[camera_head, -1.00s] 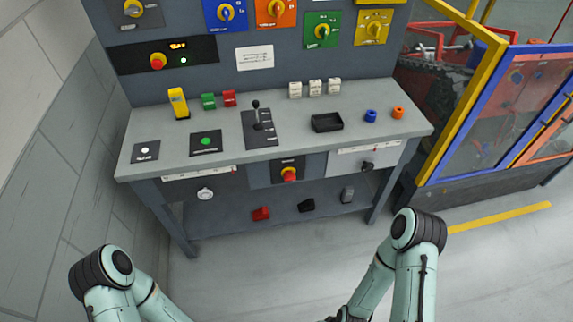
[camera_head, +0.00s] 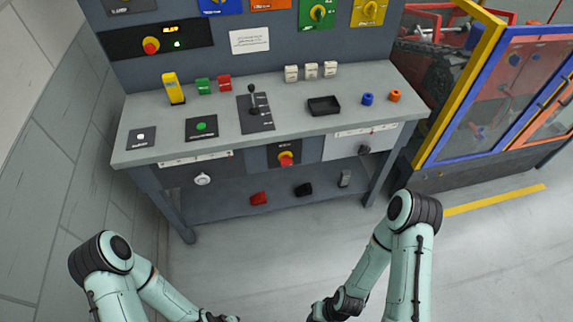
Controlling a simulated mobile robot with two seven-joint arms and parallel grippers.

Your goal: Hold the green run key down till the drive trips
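The green run key (camera_head: 201,126) is a round green button on a black plate, on the left part of the grey desk top. Nothing touches it. The display (camera_head: 171,29) on the upright panel shows small yellow characters that I cannot read, with a green light under it. My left arm comes in at the lower left; its gripper end (camera_head: 222,318) is cut off by the bottom edge. My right arm comes in at the lower right; its gripper end (camera_head: 322,310) is partly cut off at the bottom edge. Both are well in front of the desk, away from the key.
A black lever (camera_head: 253,100) stands right of the key. A plate with a white button (camera_head: 140,136) lies left of it. A yellow handset (camera_head: 172,88) and green and red blocks stand behind. A black tray (camera_head: 324,106) is further right. The floor before the desk is clear.

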